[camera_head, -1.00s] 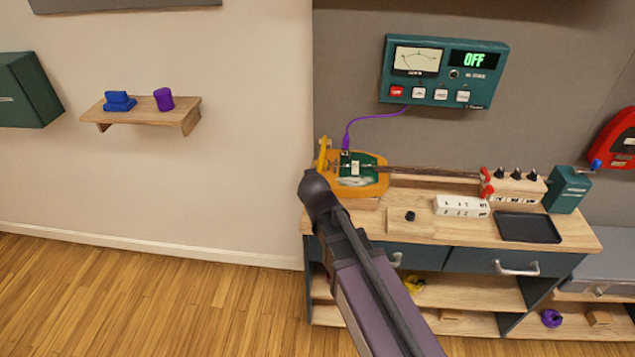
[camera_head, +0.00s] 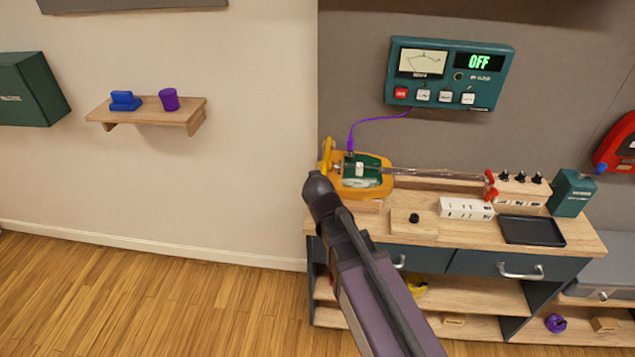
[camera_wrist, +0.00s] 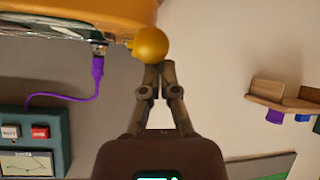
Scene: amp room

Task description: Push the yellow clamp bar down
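The yellow clamp bar (camera_head: 327,156) stands upright at the left edge of the orange base (camera_head: 381,189), which holds a green board (camera_head: 376,166) on the bench's left end. In the wrist view its round yellow knob (camera_wrist: 152,46) is just beyond my fingertips. My gripper (camera_wrist: 158,65) has its two fingers together with nothing between them. The tips are at the knob's edge; whether they touch it I cannot tell. In the head view my arm hides the gripper's fingers and the bar's lower part.
A purple cable (camera_head: 352,131) runs from the board to the wall meter (camera_head: 449,73), which reads OFF. A white power strip (camera_head: 466,208) and black tray (camera_head: 531,230) lie to the right on the bench. A wall shelf (camera_head: 150,115) is at the left, with clear floor below.

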